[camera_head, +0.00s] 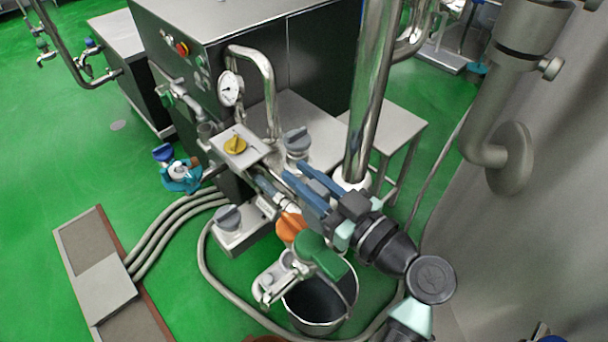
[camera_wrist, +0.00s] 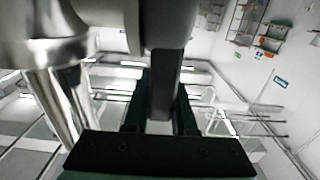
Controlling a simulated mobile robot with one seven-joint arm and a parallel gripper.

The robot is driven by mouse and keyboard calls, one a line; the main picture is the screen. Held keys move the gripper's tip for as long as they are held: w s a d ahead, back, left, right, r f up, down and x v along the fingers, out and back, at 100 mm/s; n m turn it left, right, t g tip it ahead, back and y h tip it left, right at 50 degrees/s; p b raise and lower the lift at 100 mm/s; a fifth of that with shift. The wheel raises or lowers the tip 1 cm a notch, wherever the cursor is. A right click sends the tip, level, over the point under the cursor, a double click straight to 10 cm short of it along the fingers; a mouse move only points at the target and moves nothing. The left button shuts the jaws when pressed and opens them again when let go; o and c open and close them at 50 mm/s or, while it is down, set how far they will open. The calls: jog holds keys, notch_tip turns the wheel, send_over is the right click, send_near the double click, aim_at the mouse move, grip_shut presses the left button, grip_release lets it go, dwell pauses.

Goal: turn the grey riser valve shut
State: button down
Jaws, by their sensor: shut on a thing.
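My gripper (camera_head: 294,170) reaches in from the lower right with its blue fingers pointing up and left. In the wrist view its dark fingers (camera_wrist: 160,112) are closed on either side of a grey handle (camera_wrist: 166,75), which I take as the grey riser valve. In the head view a grey winged knob (camera_head: 297,138) shows just beyond the fingertips, left of the thick steel pipe (camera_head: 370,90). The fingers hide the contact there, and I cannot tell how far the valve is turned.
A yellow knob (camera_head: 235,145), an orange knob (camera_head: 291,226), a green handle (camera_head: 318,253) and another grey knob (camera_head: 228,217) crowd around my gripper. A bucket (camera_head: 322,300) stands below.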

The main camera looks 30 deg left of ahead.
aim_at(327, 199)
dwell(0.4)
jog(key=b, duration=0.4)
jog(key=shift+s+d+f+y, duration=0.1)
jog(key=shift+d+f+y, duration=0.2)
jog(key=shift+y, duration=0.1)
jog(key=b, duration=0.3)
jog(key=d+y+b, duration=0.1)
jog(key=b, duration=0.1)
jog(key=t+y+b, duration=0.1)
jog(key=b, duration=0.2)
jog(key=shift+s+d+r+b, duration=0.25)
jog(key=shift+s+d+b, duration=0.05)
jog(key=shift+d, duration=0.1)
jog(key=shift+s+d+r+t+y+b, duration=0.15)
jog(key=shift+d+r+t+y+b, duration=0.2)
jog(key=shift+y+b, duration=0.65)
jog(key=shift+h, duration=0.3)
jog(key=c, duration=0.7)
grip_release()
